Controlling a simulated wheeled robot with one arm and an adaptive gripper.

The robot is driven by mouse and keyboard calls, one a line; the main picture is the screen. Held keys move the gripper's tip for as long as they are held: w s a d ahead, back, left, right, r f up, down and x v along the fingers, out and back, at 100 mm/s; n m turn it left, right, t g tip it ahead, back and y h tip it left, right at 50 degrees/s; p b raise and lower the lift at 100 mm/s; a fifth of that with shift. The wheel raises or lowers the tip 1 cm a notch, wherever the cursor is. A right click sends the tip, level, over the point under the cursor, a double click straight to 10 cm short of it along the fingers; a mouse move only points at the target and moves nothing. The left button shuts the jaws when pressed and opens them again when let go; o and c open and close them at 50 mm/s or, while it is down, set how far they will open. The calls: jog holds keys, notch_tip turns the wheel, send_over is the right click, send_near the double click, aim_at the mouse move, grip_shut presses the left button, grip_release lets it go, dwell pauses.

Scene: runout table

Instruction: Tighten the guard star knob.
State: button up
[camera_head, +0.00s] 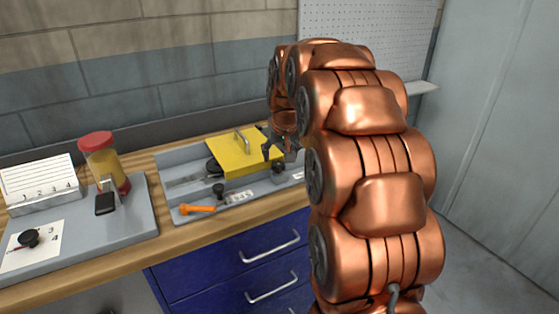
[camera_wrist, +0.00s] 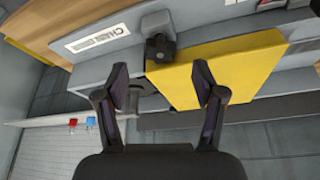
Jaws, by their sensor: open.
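The yellow guard (camera_head: 250,157), with a metal handle on top, sits on the grey machine at the back of the bench; it also shows in the wrist view (camera_wrist: 225,70). A black knob (camera_wrist: 160,48) stands at the guard's edge beside a printed label; what seems to be the same knob shows in the head view (camera_head: 278,168). My gripper (camera_wrist: 160,80) is open and empty, its fingertips apart in front of the knob and guard edge. In the head view my gripper (camera_head: 278,150) is close to the guard's right side, partly hidden by my arm.
An orange-handled lever (camera_head: 197,209) and another black knob (camera_head: 218,190) are at the machine's front. A red-lidded jar (camera_head: 103,160), a numbered card holder (camera_head: 40,185) and a black knob on white paper (camera_head: 28,238) stand left. A pegboard (camera_head: 370,40) is behind.

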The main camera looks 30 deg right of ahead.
jog(key=v, duration=0.7)
jog(key=shift+r, duration=0.2)
jog(key=shift+s, duration=0.1)
jog(key=s+a+f+n+g+p, duration=0.1)
jog(key=s+a+f+g, duration=0.1)
jog(key=s+a, duration=0.5)
jog(key=s+a+f+n+g+y+p, duration=0.1)
jog(key=s+a+f, duration=0.4)
jog(key=s, duration=1)
jog(key=s+a+f+n+g+p, duration=0.2)
jog(key=s+a+f, duration=0.1)
jog(key=s+a, duration=0.7)
jog(key=shift+s+f+n+g+y, duration=0.3)
jog(key=shift+s+g+y, duration=0.1)
jog(key=shift+s, duration=0.7)
